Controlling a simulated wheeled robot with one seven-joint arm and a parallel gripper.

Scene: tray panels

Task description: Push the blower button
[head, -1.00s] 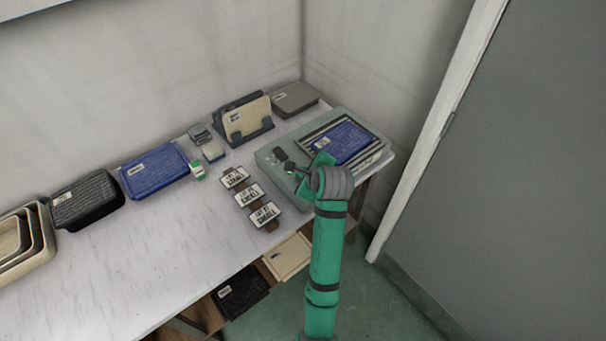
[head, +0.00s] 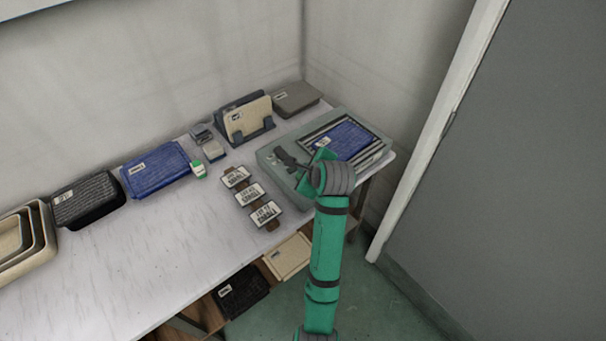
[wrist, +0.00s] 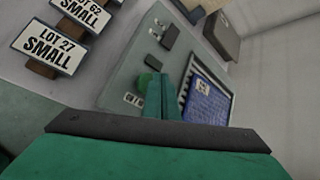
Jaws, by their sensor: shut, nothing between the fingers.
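A grey-green machine (head: 268,162) stands at the right end of the bench. In the wrist view its panel (wrist: 125,82) carries dark switches (wrist: 170,37) and a round green button (wrist: 144,79). A small label (wrist: 133,99), too small to read fully, lies by the green button. No name for the blower is legible. My gripper (wrist: 160,88) is shut and empty. Its tip is right beside the green button and covers part of it; I cannot tell whether they touch. In the head view my gripper (head: 297,164) is over the panel and hides the button.
A blue panel (head: 346,140) lies in the machine's right part. Several lot labels on stands (head: 249,193) are left of it. A rack of panels (head: 247,118) and a grey case (head: 296,97) stand behind. A wall and door frame are right.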

